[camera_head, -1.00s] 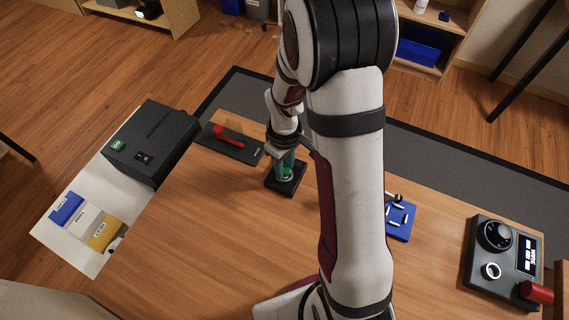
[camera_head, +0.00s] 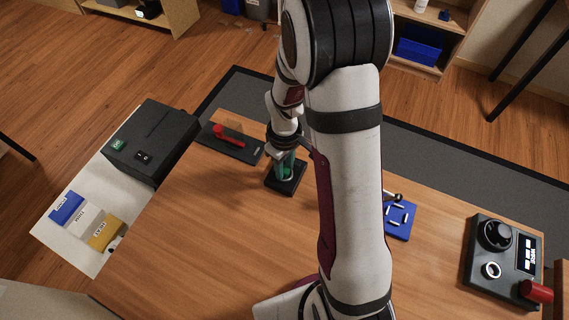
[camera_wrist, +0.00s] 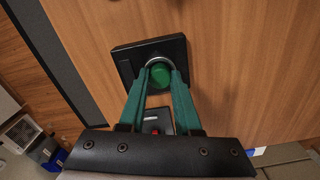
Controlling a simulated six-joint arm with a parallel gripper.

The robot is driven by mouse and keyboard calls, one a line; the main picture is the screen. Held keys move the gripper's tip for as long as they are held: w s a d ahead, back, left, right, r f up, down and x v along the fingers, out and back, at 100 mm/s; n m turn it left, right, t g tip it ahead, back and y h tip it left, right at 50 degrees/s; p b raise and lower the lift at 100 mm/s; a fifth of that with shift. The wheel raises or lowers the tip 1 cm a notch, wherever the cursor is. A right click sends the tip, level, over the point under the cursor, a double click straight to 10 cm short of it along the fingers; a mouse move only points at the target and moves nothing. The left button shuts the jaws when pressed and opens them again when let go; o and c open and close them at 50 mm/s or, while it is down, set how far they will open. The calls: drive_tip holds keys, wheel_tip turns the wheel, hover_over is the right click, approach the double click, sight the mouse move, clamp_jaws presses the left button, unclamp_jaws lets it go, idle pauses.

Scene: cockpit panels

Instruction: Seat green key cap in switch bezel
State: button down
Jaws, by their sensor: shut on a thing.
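The green key cap (camera_wrist: 161,77) is round and sits between the teal fingertips of my gripper (camera_wrist: 162,74), which is shut on it. The switch bezel is a square black block (camera_wrist: 126,58) with a pale metal ring around its opening. The cap is over the ring, whose far rim shows behind it. I cannot tell how deep the cap is in the ring. In the head view, my gripper (camera_head: 286,166) points down over the black bezel block (camera_head: 291,188) on the wooden table. The fingers partly hide the cap and the ring.
A dark plate with a red lever (camera_head: 228,134) lies just behind and left of the bezel. A black box (camera_head: 150,140) stands farther left. A blue tray (camera_head: 397,222) with white pegs and a control panel (camera_head: 500,255) are right.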

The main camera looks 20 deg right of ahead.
sight(285, 169)
drive_tip(key=shift+c, duration=0.2)
unclamp_jaws()
idle(0.3)
drive_tip(key=shift+r, duration=3.5)
drive_tip(key=s+a+r+m, duration=0.2)
drive_tip(key=s+r+m, duration=0.1)
drive_tip(key=s, duration=0.3)
drive_tip(key=s+a+r+m+y, duration=0.1)
drive_tip(key=s+a+r+m, duration=0.1)
drive_tip(key=s+r+m, duration=0.2)
drive_tip(key=s+a+r+m, duration=0.3)
drive_tip(key=s+r+m, duration=0.1)
drive_tip(key=s, duration=0.6)
drive_tip(key=shift+s+y, duration=0.2)
drive_tip(key=shift+y, duration=0.2)
